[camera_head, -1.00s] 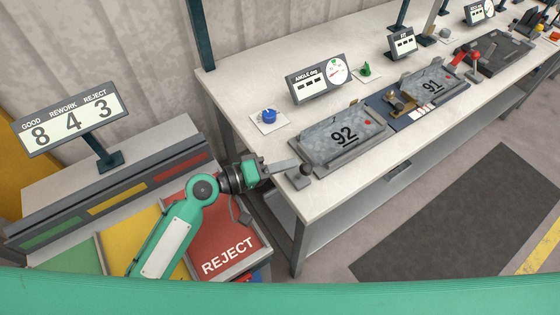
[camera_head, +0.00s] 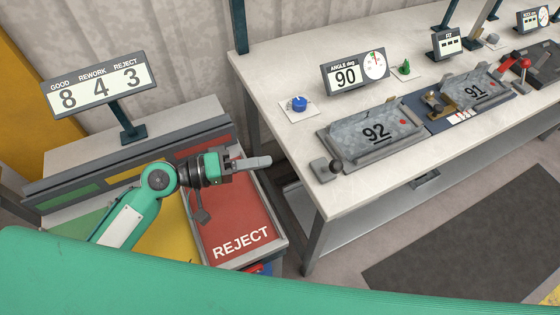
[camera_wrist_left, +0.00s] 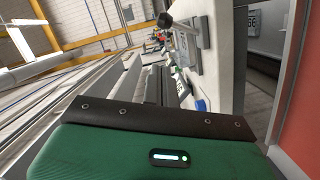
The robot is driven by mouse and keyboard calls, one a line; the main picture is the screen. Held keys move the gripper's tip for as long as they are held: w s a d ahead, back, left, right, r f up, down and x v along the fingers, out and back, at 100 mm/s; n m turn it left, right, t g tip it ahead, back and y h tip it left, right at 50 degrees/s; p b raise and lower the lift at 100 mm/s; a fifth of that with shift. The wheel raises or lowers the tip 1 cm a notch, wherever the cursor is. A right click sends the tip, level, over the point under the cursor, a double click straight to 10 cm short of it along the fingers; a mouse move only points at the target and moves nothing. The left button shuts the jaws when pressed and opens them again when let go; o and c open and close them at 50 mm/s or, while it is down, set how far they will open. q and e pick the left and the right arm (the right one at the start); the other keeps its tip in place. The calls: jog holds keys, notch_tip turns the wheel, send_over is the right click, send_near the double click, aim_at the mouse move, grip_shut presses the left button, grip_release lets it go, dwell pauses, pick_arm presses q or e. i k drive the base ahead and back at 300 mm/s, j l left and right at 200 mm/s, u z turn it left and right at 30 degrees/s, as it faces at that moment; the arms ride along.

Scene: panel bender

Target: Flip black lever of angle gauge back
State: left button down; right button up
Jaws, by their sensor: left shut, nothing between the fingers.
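The angle gauge has a display (camera_head: 355,73) reading 90 and a grey plate fixture marked 92 (camera_head: 372,136) on the white bench. Its black lever (camera_head: 335,166) has a round knob beside a small grey block at the plate's near left corner. The knob also shows near the top of the left wrist view (camera_wrist_left: 165,20). My left gripper (camera_head: 265,161) is shut and empty, left of the lever and apart from it, over the red reject tray. The right gripper is not in view.
A blue knob (camera_head: 299,104) sits on the bench behind the plate. A second plate marked 91 (camera_head: 477,91) lies to the right. The reject tray (camera_head: 238,243) is below my left arm. The bench's left edge lies between gripper and lever.

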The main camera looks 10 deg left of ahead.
aim_at(335, 166)
jog(key=k, duration=1.5)
